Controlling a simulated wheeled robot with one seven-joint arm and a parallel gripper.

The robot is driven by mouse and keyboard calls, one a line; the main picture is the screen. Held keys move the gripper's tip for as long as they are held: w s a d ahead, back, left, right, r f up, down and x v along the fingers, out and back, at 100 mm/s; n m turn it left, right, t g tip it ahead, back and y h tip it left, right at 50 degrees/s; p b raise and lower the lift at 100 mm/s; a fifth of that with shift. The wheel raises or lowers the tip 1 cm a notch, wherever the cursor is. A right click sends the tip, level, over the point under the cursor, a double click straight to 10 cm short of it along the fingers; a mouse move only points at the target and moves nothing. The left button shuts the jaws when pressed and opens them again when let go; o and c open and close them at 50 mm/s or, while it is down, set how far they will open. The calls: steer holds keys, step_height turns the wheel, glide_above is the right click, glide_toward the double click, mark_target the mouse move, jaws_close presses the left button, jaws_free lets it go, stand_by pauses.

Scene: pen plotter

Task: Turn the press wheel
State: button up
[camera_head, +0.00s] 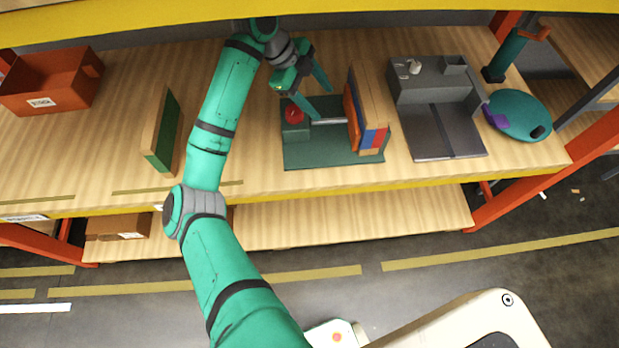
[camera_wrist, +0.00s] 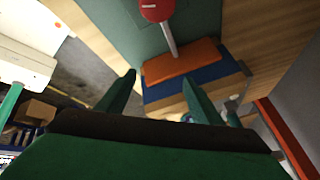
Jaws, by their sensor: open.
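A press stands on a dark green base plate (camera_head: 330,156) on the upper shelf. Its red wheel (camera_head: 293,114) is at the left end, by a green block. A pale rod (camera_head: 329,121) runs from there to an orange plate (camera_head: 352,125), which is against a stack of boards (camera_head: 372,105). The red wheel is cut off at the top edge of the wrist view (camera_wrist: 157,9). My gripper (camera_head: 321,103) is open and empty, its fingers over the rod area between wheel and boards. In the wrist view its fingertips (camera_wrist: 159,77) are apart, below the wheel in the picture.
A grey machine (camera_head: 437,85) and a teal disc (camera_head: 520,115) stand to the right of the press. A board (camera_head: 162,132) stands upright to the left, and an orange bin (camera_head: 51,82) is at the far left. Bare wood lies between board and bin.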

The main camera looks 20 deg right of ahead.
steer(key=s+d+r+m+t+h, duration=0.1)
steer(key=s+r+h, duration=0.3)
steer(key=s+h, duration=0.4)
steer(key=s+d+r+m+t+h, duration=0.1)
steer(key=s+r+h, duration=0.2)
steer(key=s+h, duration=0.5)
steer(key=s+a+f+n+t+y, duration=0.2)
steer(key=a+n+t+y, duration=0.4)
steer(key=n+t, duration=0.6)
steer(key=s+a+f+n+t+y, duration=0.3)
steer(key=a+n+t+y, duration=0.3)
steer(key=n+t, duration=0.6)
steer(key=shift+s+a, duration=0.6)
steer(key=shift+s, duration=0.1)
